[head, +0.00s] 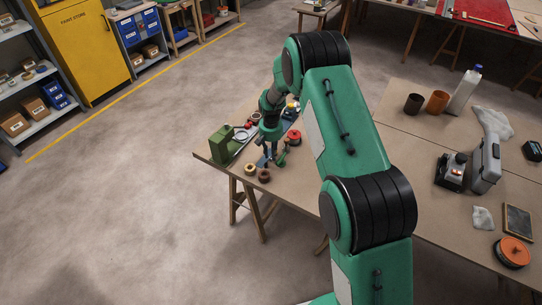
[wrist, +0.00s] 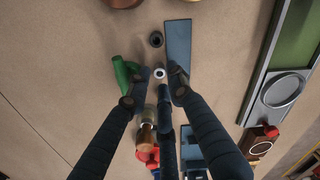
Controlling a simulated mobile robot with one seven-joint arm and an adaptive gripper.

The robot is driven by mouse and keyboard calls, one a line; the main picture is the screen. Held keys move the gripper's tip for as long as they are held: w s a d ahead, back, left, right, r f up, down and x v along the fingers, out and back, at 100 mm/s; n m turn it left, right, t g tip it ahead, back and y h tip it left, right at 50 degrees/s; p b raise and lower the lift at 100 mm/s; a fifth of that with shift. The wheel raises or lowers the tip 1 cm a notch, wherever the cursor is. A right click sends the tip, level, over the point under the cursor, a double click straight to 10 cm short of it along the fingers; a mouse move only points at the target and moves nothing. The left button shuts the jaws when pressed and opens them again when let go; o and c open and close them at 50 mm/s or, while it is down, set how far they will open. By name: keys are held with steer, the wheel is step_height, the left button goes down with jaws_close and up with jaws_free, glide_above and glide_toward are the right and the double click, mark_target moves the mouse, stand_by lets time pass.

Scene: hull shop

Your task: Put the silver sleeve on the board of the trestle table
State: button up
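In the wrist view the silver sleeve (wrist: 159,73) is a small pale ring seen end-on. It lies between and just beyond the fingertips of my gripper (wrist: 156,94), whose fingers are spread apart; I see no finger closed on it. Whether the sleeve rests directly on the board cannot be told. The brown board of the trestle table (wrist: 80,50) spreads beneath. In the head view my gripper (head: 270,155) is low over the near left end of the trestle table's board (head: 305,165); the sleeve cannot be made out there.
A blue plate (wrist: 178,42), a dark ring (wrist: 156,39) and a green piece (wrist: 124,72) lie close around the fingertips. A second table (head: 440,125) adjoins at right.

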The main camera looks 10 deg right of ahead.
step_height(320, 180, up, 10)
steer(key=p, duration=0.1)
steer(key=shift+r, duration=0.2)
stand_by(0.7)
step_height(320, 180, up, 18)
steer(key=t, duration=0.1)
glide_above(271, 158)
steer(key=s, duration=0.7)
steer(key=s+r+t, duration=0.2)
steer(key=s+r, duration=1.1)
steer(key=r, duration=0.1)
steer(key=s+r+t, duration=0.1)
steer(key=s+r, duration=0.2)
steer(key=s, duration=1.1)
steer(key=s+r+n+t, duration=0.1)
steer(key=s+r, duration=0.2)
steer(key=s, duration=1.2)
steer(key=shift+s+a+n+t, duration=0.15)
steer(key=shift+s+n+t, duration=0.1)
steer(key=shift+n+t, duration=0.05)
